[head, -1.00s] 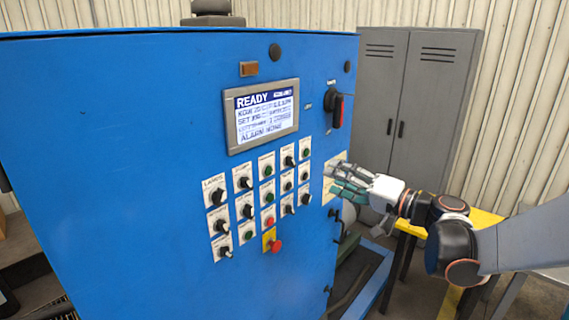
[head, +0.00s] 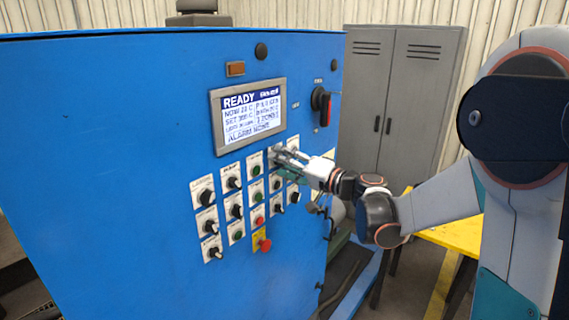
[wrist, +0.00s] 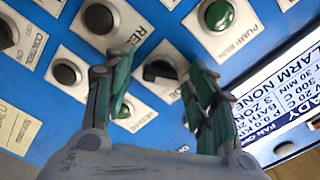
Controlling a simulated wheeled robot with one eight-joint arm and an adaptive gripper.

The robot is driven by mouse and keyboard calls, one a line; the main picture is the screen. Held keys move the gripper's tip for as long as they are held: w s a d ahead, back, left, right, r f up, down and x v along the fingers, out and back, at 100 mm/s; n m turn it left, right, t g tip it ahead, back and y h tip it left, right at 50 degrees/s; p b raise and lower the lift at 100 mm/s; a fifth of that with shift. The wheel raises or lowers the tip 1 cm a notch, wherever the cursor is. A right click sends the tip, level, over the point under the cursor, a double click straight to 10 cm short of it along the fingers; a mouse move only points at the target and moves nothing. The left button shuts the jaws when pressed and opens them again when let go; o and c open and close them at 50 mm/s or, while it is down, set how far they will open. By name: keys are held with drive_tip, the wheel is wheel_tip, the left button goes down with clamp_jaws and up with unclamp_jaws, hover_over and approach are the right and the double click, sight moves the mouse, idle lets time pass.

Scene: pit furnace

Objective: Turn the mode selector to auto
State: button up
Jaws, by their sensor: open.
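The black selector knobs sit on white label plates on the blue cabinet front. I cannot read which plate marks the mode selector. In the wrist view one black knob (wrist: 160,71) on a white plate lies between the fingertips of my gripper (wrist: 152,76). The fingers are open on either side of it, and I cannot tell whether they touch it. In the head view my gripper (head: 284,158) is at the top right of the control rows, just below the display, and hides the knob there.
The display (head: 253,115) reads READY. A red-handled switch (head: 322,104) is right of it. Green buttons (head: 256,170), a red push button (head: 264,245) and more knobs (head: 209,226) surround my gripper. A grey locker (head: 390,100) and a yellow table (head: 450,235) stand behind.

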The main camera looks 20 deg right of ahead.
drive_tip(key=c, duration=1)
drive_tip(key=shift+c, duration=0.2)
drive_tip(key=shift+m, duration=0.3)
drive_tip(key=m+b, duration=0.3)
drive_tip(key=m, duration=0.8)
drive_tip(key=shift+b, duration=0.3)
drive_tip(key=shift+m, duration=0.3)
